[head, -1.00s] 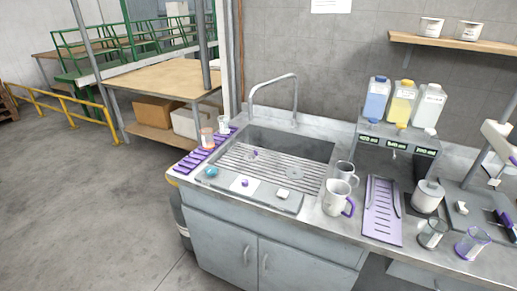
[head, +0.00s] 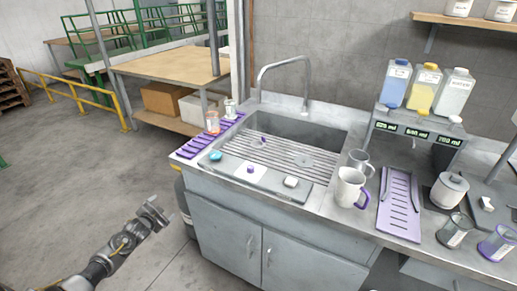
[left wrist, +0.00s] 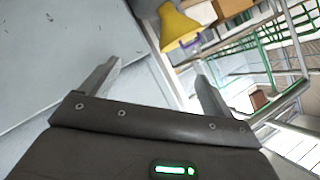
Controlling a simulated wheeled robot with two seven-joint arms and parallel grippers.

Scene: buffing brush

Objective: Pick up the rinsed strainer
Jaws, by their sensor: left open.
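A small thing with a purple part (head: 263,140) lies on the slatted rack in the sink (head: 330,131). It is too small to tell whether it is the strainer. A flat round piece (head: 304,159) shows in the sink as well. My left gripper (head: 157,211) is low at the left, in front of the cabinet and well away from the sink. Its fingers also show in the left wrist view (left wrist: 155,80), spread apart with nothing between them. My right gripper is not in view.
The counter front holds a grey tray (head: 240,187) with a teal sponge-like piece, a purple piece and a white block. A purple ribbed mat (head: 192,149), white mug (head: 348,188), metal cup (head: 360,160) and purple slotted board (head: 399,205) surround the sink. The faucet (head: 283,61) arches behind.

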